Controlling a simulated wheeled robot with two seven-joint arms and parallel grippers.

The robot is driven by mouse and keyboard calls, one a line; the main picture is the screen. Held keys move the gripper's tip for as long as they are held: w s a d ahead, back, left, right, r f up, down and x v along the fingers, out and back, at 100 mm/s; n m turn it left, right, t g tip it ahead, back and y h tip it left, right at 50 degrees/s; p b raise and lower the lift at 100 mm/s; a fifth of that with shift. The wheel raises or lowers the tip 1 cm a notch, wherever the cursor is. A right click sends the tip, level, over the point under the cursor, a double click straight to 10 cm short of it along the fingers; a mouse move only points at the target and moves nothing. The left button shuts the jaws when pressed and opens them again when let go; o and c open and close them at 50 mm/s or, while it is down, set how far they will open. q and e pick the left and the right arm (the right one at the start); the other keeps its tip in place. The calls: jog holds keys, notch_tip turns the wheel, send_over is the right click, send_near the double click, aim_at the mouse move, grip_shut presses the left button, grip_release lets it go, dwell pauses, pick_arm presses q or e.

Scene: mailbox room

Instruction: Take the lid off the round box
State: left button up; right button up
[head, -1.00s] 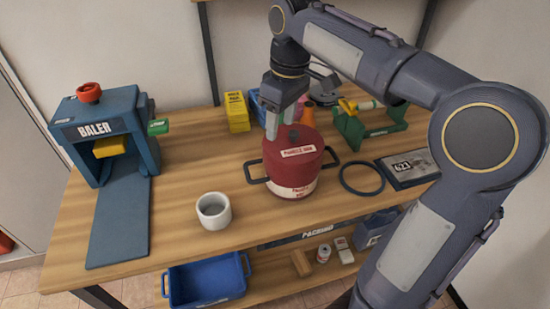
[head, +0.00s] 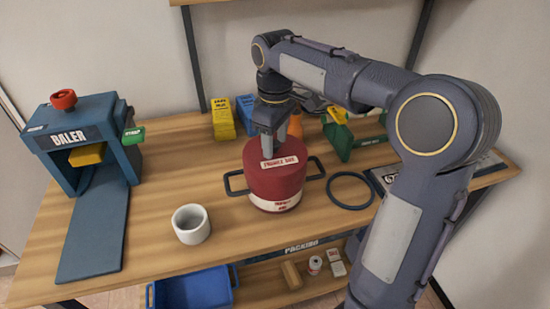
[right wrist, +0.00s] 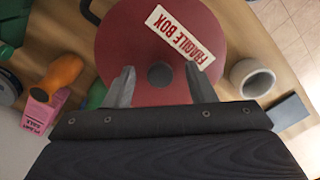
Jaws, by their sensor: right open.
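The round box (head: 274,199) stands upright on the table, with a white label band low on its side and a dark handle on each side. Its dark red lid (head: 285,178) is on top and bears a "FRAGILE BOX" label; the lid also shows in the right wrist view (right wrist: 125,40). My right gripper (head: 269,146) is over the lid, pointing down. In the right wrist view its open fingers (right wrist: 160,85) stand on either side of the lid's round dark knob (right wrist: 160,75), with gaps visible. My left gripper is not in view.
A white cup (head: 191,224) stands to the front left of the box. A black ring (head: 351,206) lies to its right. The blue baler (head: 85,150) is at the left. Yellow (head: 223,120) and blue packets stand behind.

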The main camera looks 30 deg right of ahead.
grip_shut()
jog(key=shift+r, duration=0.1)
dwell(0.3)
